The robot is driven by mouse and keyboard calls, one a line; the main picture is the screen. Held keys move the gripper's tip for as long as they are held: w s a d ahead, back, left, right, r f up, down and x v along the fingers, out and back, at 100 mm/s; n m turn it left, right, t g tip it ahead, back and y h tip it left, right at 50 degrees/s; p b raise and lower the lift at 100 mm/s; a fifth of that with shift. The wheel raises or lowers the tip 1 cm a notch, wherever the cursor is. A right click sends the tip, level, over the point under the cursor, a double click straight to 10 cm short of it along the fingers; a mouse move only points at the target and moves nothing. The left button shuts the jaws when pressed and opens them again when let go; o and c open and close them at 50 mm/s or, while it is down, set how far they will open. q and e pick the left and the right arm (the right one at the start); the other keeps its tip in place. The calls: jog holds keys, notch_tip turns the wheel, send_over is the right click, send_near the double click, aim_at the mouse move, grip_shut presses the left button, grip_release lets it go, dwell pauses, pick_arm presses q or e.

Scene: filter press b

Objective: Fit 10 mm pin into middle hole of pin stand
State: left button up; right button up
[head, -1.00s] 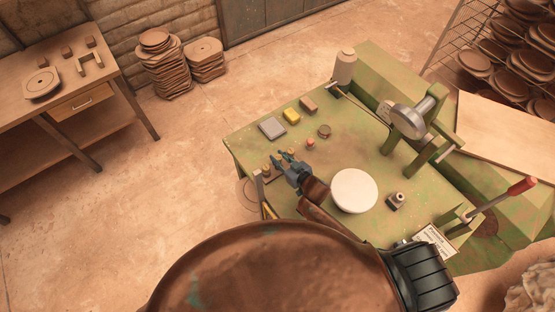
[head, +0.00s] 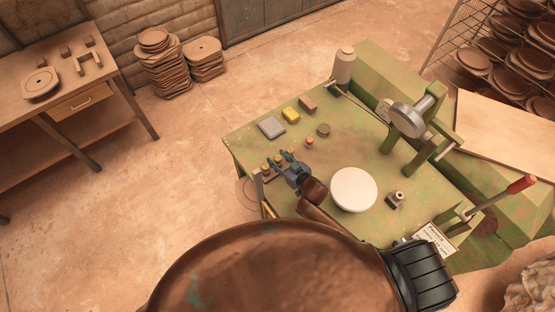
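My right gripper (head: 281,163), blue-grey, reaches over the near left edge of the green bench, to the left of a white disc. Small brass-coloured pin tops (head: 265,167) show close around its fingertips, with another just beyond them (head: 289,153). The fingers overlap the middle of this group. The pin stand is mostly hidden behind the gripper, and its holes cannot be made out. The frames are too small to tell whether a pin is between the fingers or how deep any pin sits. My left gripper is not in view.
The green bench (head: 240,140) carries a white disc (head: 354,189), a grey block (head: 271,127), a yellow block (head: 291,115), a brown block (head: 308,104), a small red-topped item (head: 309,141) and a dark nut-like part (head: 396,199). A press with a red-handled lever (head: 520,184) stands at right.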

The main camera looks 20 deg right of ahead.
jog(key=shift+r, duration=0.25)
jog(key=v, duration=1.2)
jog(key=shift+f, duration=0.2)
